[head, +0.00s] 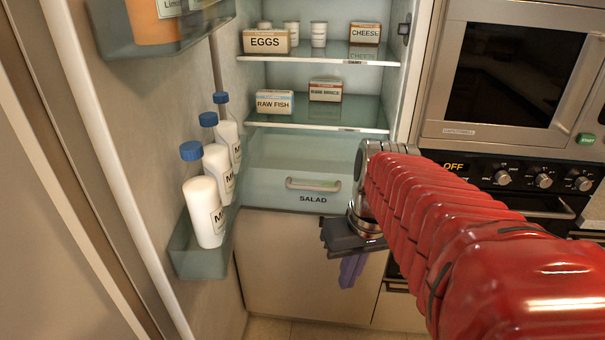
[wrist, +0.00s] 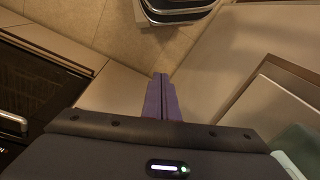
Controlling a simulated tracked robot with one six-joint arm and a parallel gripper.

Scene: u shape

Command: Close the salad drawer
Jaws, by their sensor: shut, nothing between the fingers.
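The salad drawer (head: 300,165) is at the bottom of the open fridge in the head view, with a pale front marked SALAD. Its bar handle (head: 313,185) sits across the front. I cannot tell how far the drawer stands out. My gripper (head: 352,271) is in front of the fridge, to the right of the handle and lower than it. Its purple fingers point down, are shut together and hold nothing. In the wrist view the fingers (wrist: 162,97) are also together, over floor and cabinet panels. The handle does not show in the wrist view.
The open fridge door on the left carries a shelf (head: 200,250) with several milk bottles. Shelves above the drawer hold boxes, including eggs (head: 266,41) and raw fish (head: 273,102). An oven (head: 500,180) and a microwave (head: 515,75) stand at right.

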